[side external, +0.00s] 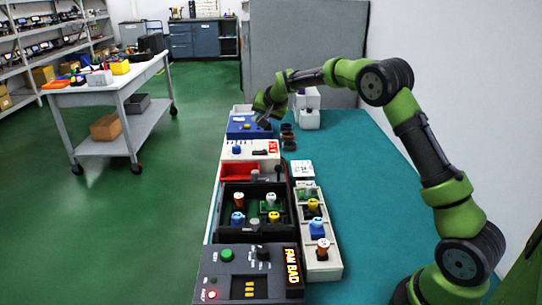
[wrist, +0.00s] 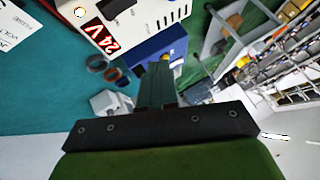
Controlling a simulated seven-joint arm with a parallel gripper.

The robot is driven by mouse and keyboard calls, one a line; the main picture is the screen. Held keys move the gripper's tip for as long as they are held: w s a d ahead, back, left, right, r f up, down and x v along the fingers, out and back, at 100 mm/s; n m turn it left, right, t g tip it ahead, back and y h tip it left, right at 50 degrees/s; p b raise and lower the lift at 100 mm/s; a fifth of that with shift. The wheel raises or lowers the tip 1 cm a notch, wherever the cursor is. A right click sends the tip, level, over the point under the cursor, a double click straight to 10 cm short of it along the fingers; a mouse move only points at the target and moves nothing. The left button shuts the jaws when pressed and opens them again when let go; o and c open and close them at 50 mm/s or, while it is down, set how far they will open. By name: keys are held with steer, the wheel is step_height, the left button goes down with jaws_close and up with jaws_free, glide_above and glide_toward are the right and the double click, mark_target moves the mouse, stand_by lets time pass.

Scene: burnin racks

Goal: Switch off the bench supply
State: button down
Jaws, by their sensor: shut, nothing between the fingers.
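The white box with a red "24 V" label, which looks like the bench supply (side external: 262,158), stands on the teal bench behind the red tray. A blue knob and a dark part show on its top. It is also at the upper left of the wrist view (wrist: 134,22). My gripper (side external: 264,122) is shut and empty, pointing down at a blue box (side external: 236,131) just beyond the supply. In the wrist view, the shut fingers (wrist: 163,64) overlap the blue box (wrist: 150,49); I cannot tell whether they touch it. The supply's switch is not clear in either view.
Dark round pieces (side external: 288,144) lie right of the supply, with white blocks (side external: 309,119) behind. Nearer are a black tray (side external: 228,191) of capped parts, a pale rack (side external: 323,268) and a "FAN BAD" panel (side external: 222,262). The teal bench (side external: 375,205) is clear to the right.

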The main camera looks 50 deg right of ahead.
mark_target(265, 151)
steer(key=f, duration=0.8)
steer(key=shift+s+d, duration=0.35)
steer(key=shift+s, duration=0.05)
steer(key=shift+f, duration=0.1)
stand_by(1.5)
steer(key=shift+f, duration=0.3)
steer(key=shift+d+f, duration=0.1)
steer(key=shift+f, duration=0.2)
stand_by(0.5)
stand_by(0.4)
steer(key=shift+r, duration=0.75)
steer(key=shift+r, duration=0.1)
steer(key=shift+w+a+r, duration=0.15)
steer(key=shift+r, duration=1.05)
steer(key=shift+w+a+r, duration=0.1)
steer(key=shift+a+r, duration=0.05)
steer(key=shift+r, duration=1.05)
